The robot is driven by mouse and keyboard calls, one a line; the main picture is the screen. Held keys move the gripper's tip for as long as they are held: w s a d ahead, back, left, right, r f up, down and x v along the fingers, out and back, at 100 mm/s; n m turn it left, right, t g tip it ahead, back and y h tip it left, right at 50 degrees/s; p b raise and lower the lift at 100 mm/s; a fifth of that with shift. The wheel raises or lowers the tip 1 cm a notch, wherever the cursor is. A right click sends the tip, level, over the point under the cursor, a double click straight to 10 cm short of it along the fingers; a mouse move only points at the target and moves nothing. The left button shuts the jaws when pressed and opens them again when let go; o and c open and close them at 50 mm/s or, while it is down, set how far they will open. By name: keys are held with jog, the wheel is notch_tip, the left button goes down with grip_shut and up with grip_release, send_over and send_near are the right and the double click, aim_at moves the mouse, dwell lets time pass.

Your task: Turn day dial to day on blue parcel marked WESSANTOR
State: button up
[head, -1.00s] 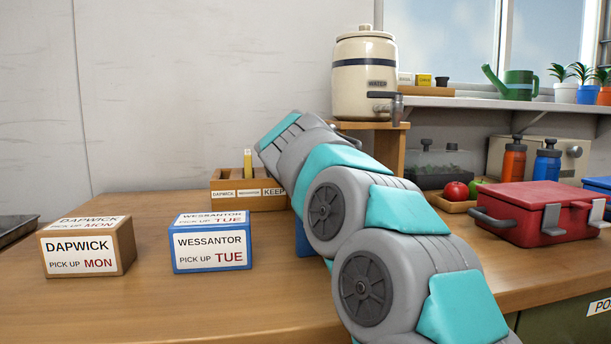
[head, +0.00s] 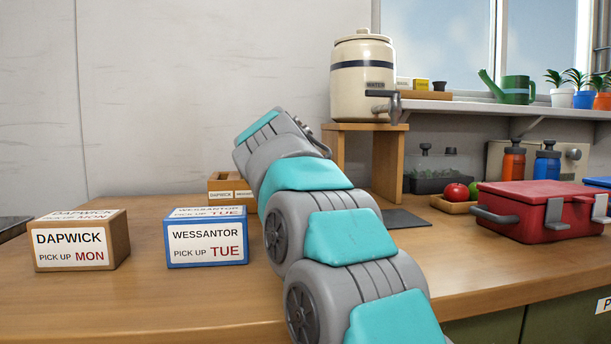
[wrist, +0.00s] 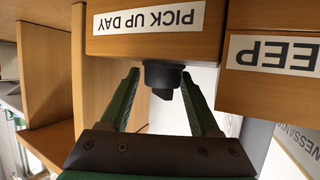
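The blue parcel (head: 206,243) marked WESSANTOR stands on the counter in the head view. Its label reads PICK UP TUE. The dark day dial knob (wrist: 163,77) shows in the wrist view beside an upside-down PICK UP DAY label (wrist: 150,18) on a wooden face. My gripper (wrist: 162,88) is open, with one green finger on each side of the knob. Gaps show between the fingers and the knob. The day marks around the knob cannot be read. In the head view my arm hides the dial and my fingers.
A brown DAPWICK parcel (head: 80,243), marked MON, stands left of the blue one. A labelled wooden box (head: 222,183) is partly behind my arm. A water crock (head: 363,80) sits on a wooden stand (head: 385,165). A red case (head: 535,208) stands at right.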

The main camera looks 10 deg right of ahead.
jog(key=shift+a, duration=0.1)
jog(key=v, duration=0.7)
jog(key=shift+s+b, duration=0.35)
jog(key=shift+b, duration=0.05)
jog(key=shift+r, duration=0.15)
